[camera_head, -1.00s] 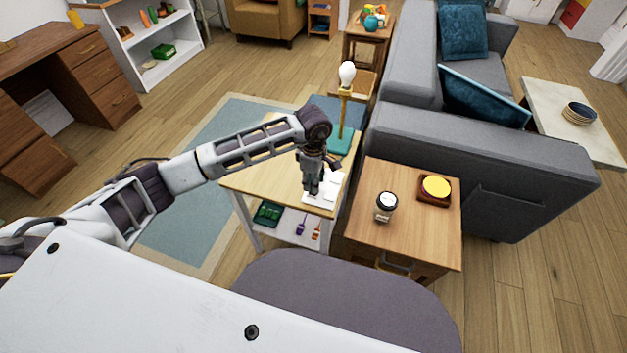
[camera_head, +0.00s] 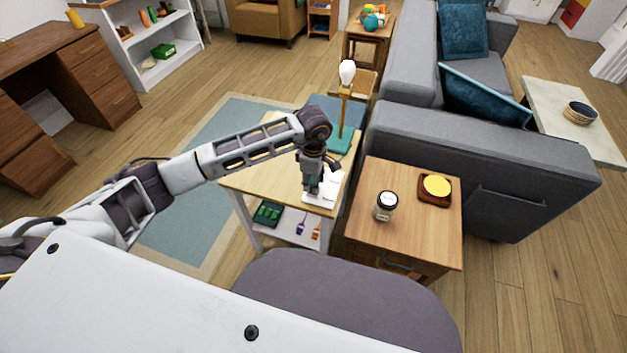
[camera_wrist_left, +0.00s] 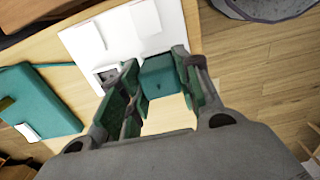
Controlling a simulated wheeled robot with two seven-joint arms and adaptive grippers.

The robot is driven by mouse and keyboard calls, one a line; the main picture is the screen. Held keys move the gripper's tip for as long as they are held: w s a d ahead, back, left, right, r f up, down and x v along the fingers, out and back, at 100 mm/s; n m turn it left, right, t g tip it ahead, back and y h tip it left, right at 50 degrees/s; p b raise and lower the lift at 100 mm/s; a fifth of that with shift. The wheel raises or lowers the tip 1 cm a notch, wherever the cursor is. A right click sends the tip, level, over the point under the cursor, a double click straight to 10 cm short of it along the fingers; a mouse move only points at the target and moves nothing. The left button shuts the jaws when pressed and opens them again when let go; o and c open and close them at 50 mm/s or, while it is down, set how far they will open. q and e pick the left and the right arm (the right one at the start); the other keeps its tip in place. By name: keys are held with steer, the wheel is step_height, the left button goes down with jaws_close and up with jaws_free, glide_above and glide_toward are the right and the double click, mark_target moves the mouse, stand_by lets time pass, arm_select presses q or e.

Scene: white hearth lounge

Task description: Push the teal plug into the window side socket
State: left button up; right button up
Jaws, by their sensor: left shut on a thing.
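My left gripper (camera_head: 312,190) is low over the white socket board (camera_head: 328,184) on the light wood table. In the left wrist view, the gripper (camera_wrist_left: 157,66) is shut on the teal plug (camera_wrist_left: 160,78), which sits between its two fingers. The white board (camera_wrist_left: 122,42) lies just beyond the plug. A square socket (camera_wrist_left: 107,74) shows on the board to the left of the plug, partly behind the left finger. I cannot tell whether the plug touches the board. The right gripper is not in view.
The lamp's teal base (camera_wrist_left: 42,98) lies left of the board, with a teal cord; the lamp bulb (camera_head: 347,72) rises behind my gripper. A wooden side table (camera_head: 410,235) with a jar (camera_head: 386,206) stands right, beside the grey sofa (camera_head: 480,165).

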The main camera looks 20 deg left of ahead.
arm_select(q)
steer(key=shift+f+b, duration=0.45)
steer(key=shift+f, duration=0.05)
stand_by(0.3)
steer(key=o, duration=1.1)
steer(key=shift+r, duration=0.2)
steer(key=shift+r+p, duration=1.85)
steer(key=shift+r, duration=1.45)
